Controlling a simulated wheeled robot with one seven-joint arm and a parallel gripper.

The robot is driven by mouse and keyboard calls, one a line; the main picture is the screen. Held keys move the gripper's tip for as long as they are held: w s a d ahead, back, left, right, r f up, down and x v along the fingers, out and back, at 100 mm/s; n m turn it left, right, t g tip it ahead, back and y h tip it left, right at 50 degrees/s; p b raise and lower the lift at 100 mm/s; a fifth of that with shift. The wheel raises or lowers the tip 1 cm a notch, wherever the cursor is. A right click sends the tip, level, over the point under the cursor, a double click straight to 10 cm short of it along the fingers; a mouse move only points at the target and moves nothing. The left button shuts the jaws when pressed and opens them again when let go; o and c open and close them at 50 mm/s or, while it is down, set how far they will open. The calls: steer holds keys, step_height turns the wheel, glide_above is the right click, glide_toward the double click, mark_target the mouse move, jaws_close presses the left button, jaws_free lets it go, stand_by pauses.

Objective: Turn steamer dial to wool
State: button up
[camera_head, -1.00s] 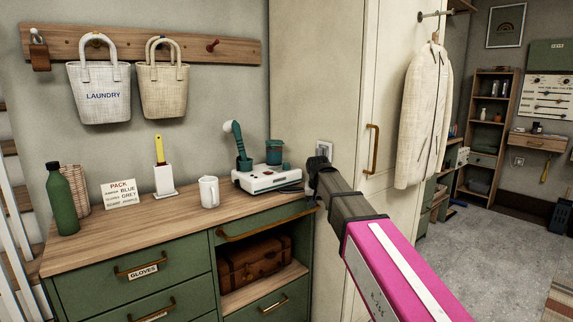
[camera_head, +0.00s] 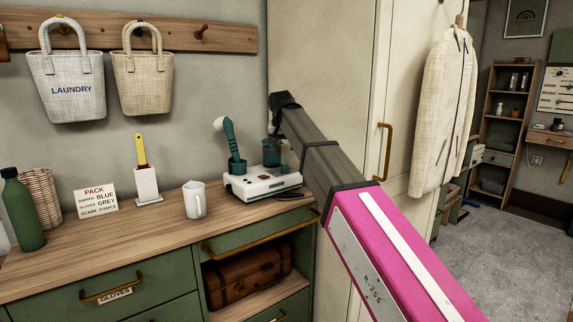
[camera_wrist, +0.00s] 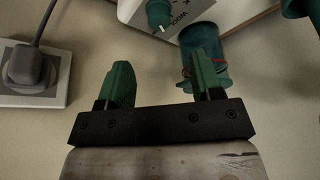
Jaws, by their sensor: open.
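The steamer (camera_head: 262,184) is a white box on the wooden counter, with a green wand in a holder and a teal tank (camera_head: 272,150). In the wrist view part of its panel (camera_wrist: 190,10) shows at the top. I cannot tell the dial's exact setting. My gripper (camera_wrist: 160,78) is open and empty, with green fingers, below the dial in that picture and apart from it. The tank is partly behind the right finger. The head view does not show the fingers clearly.
A wall socket with a grey plug (camera_wrist: 30,68) is at the left in the wrist view. A tall cabinet (camera_head: 325,60) is behind my arm.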

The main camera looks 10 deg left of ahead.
mark_target(285, 166)
steer(key=x, duration=1)
steer(key=shift+w+f, duration=0.1)
steer(key=c, duration=0.9)
